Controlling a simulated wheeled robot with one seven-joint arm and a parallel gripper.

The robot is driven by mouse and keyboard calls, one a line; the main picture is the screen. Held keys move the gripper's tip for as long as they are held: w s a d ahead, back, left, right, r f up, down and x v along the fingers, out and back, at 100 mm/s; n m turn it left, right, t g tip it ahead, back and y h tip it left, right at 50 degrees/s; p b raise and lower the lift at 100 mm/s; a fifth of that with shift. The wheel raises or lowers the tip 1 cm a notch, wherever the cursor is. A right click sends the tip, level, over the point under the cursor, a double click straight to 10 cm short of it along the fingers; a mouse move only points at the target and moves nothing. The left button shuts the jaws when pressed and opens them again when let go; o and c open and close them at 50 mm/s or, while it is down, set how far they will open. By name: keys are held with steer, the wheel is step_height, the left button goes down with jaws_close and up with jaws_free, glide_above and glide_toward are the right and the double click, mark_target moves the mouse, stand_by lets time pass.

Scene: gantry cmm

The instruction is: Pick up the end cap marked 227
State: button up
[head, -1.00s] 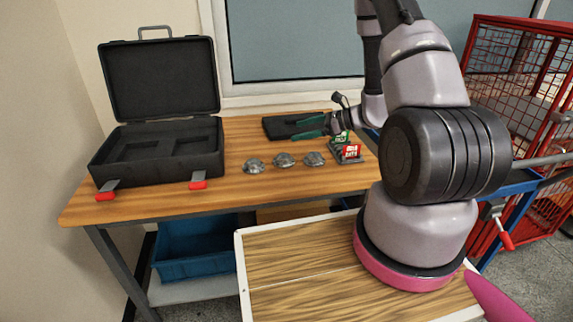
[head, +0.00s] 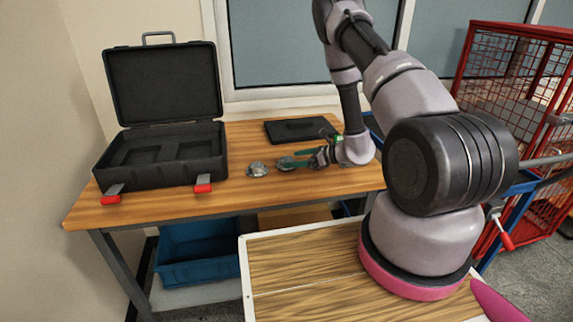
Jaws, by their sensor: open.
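One silver, rounded end cap (head: 257,169) sits in plain sight on the wooden table. A second end cap (head: 285,164) lies to its right, partly covered by my gripper (head: 293,160). No third cap shows in this view; my gripper and arm cover that part of the table. No marking is legible, so I cannot tell which cap is 227. My gripper is open, its green fingers low over the table and pointing left at the second cap. I cannot tell whether they touch it.
An open black case (head: 160,152) with recesses stands on the left of the table (head: 225,203). A flat black tray or pad (head: 299,130) lies behind my gripper. A red wire cage (head: 520,110) stands at the right. The table's front middle is clear.

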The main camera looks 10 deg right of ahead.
mark_target(279, 164)
steer(key=shift+x, duration=1.3)
jaws_close()
steer(key=shift+r, duration=0.1)
